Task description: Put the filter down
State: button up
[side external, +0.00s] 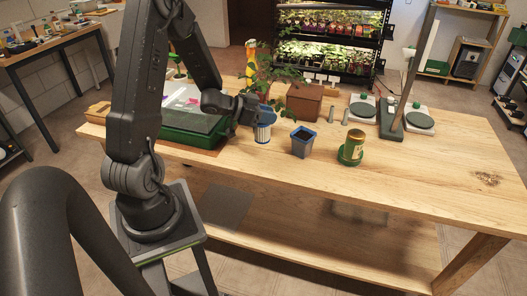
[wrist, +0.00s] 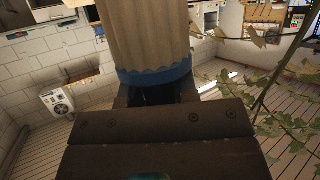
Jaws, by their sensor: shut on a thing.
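The filter (side external: 263,133) is a pale pleated cylinder with blue ends. In the side view it is near the table's left part, at the end of my gripper (side external: 250,108). In the wrist view the filter (wrist: 147,35) fills the upper middle, with its blue band (wrist: 155,76) close to the jaws. My gripper is shut on the filter. The fingertips are largely hidden in both views. I cannot tell whether the filter's lower end touches the wooden table (side external: 420,170).
A blue square pot (side external: 302,143) of soil and a green jar (side external: 351,150) stand right of the filter. A green tray (side external: 185,140) is to the left. A brown box (side external: 304,103), a leafy plant (side external: 268,72) and two scales (side external: 363,109) are behind. The table's right is clear.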

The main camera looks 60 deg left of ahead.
aim_at(267, 134)
notch_tip(267, 134, down, 7)
jog(key=shift+f, duration=0.15)
dwell(0.4)
jog(key=shift+f, duration=0.15)
jog(key=o, duration=0.9)
jog(key=shift+r, duration=0.2)
jog(key=v, duration=0.7)
jog(key=shift+s+a, duration=0.1)
jog(key=shift+s, duration=0.2)
